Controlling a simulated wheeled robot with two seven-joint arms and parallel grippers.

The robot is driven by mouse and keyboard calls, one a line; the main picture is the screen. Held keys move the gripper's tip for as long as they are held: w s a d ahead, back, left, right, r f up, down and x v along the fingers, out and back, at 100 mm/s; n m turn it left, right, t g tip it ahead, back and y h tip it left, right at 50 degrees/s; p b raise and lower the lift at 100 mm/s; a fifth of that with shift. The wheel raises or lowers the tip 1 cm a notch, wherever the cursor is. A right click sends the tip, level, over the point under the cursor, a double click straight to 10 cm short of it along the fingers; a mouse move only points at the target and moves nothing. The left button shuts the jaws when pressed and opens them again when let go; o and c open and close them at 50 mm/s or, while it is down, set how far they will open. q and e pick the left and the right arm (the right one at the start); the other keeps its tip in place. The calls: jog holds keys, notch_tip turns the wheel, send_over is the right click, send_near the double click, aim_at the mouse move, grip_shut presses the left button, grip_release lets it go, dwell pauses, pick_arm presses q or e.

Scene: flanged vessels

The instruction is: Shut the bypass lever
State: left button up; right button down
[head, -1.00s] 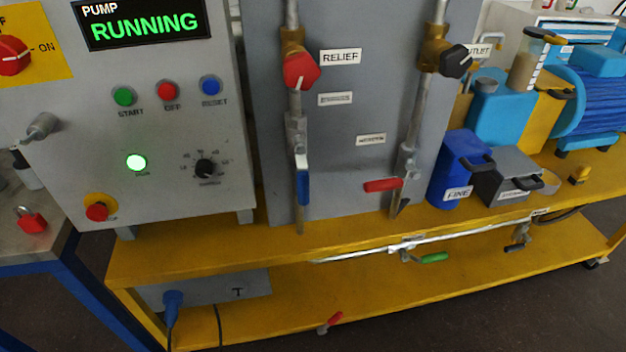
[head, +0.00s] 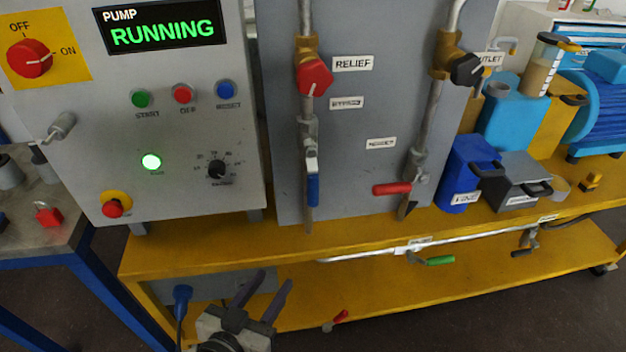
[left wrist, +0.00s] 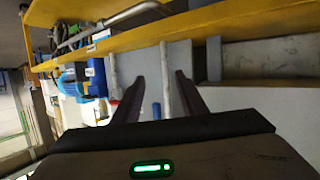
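A lever with a blue handle (head: 313,190) hangs straight down along the left pipe on the grey panel. The small label above it, right of that pipe, seems to read BYPASS (head: 346,103). My left gripper (head: 275,278) is open and empty at the bottom of the head view, below and left of the blue handle, apart from it. In the left wrist view its two fingers (left wrist: 159,76) stand apart, with a pipe and a small blue piece, probably the handle (left wrist: 156,110), seen between them. My right gripper is in neither view.
A red knob (head: 314,75) sits higher on the left pipe. A red lever (head: 392,189) sticks out sideways on the right pipe. The yellow bench edge (head: 200,262) runs below the panel, with a green-handled lever (head: 438,261) under it. The control box (head: 190,130) stands left.

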aim_at(310, 191)
pick_arm(q)
jog(key=w+d+r+m+t+h, duration=0.1)
jog(key=w+d+r, duration=0.15)
jog(key=r, duration=0.35)
jog(key=w+d+r+t+h, duration=0.1)
jog(key=w+d+r+t, duration=0.1)
jog(key=w+r, duration=0.3)
jog(key=x, duration=0.5)
jog(key=r+x, duration=0.1)
jog(key=x, duration=0.1)
jog(key=shift+w+d+p, duration=0.2)
jog(key=shift+d+p, duration=0.1)
jog(key=shift+x, duration=0.8)
jog(key=shift+c, duration=0.5)
grip_shut()
